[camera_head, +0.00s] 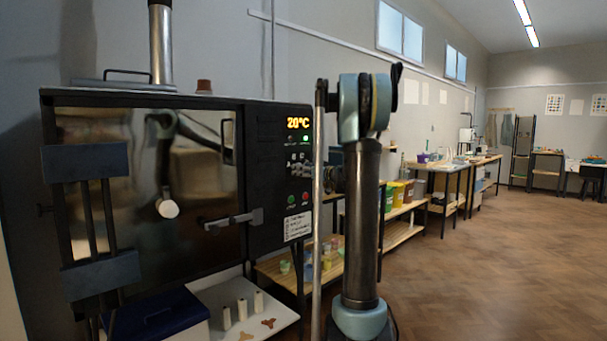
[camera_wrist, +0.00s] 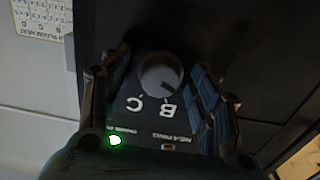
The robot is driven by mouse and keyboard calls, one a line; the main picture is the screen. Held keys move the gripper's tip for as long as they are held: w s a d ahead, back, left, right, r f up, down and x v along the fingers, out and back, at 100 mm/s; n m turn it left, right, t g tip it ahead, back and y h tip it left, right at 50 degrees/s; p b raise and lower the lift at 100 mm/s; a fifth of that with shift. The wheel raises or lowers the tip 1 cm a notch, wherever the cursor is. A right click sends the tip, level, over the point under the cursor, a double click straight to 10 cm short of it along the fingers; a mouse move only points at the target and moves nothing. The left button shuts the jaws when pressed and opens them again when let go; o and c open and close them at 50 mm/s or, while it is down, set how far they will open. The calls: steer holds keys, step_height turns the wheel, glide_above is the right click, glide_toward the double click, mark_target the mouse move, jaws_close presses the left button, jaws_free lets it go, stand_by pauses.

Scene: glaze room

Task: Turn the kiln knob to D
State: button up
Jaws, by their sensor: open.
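The kiln (camera_head: 262,170) stands at the left of the head view, with its control panel on the right front. In the wrist view, which shows the panel upside down, the round grey knob (camera_wrist: 158,72) sits between the two fingers of my gripper (camera_wrist: 148,80). My gripper is open, one finger on each side of the knob with gaps. The knob's dark mark points to the lower right, toward the letter B. The letters B and C show below the knob; D is not readable on the dial.
The kiln's display (camera_head: 298,123) reads 20°C. A door handle (camera_head: 232,219) juts out left of the panel. A white shelf (camera_head: 280,318) below holds small posts and stilts. Worktables (camera_head: 402,233) line the wall; the wooden floor at right is clear.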

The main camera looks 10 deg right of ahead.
steer(key=c, duration=0.9)
steer(key=shift+d+m, duration=0.1)
steer(key=shift+m, duration=13.3)
steer(key=o, duration=0.9)
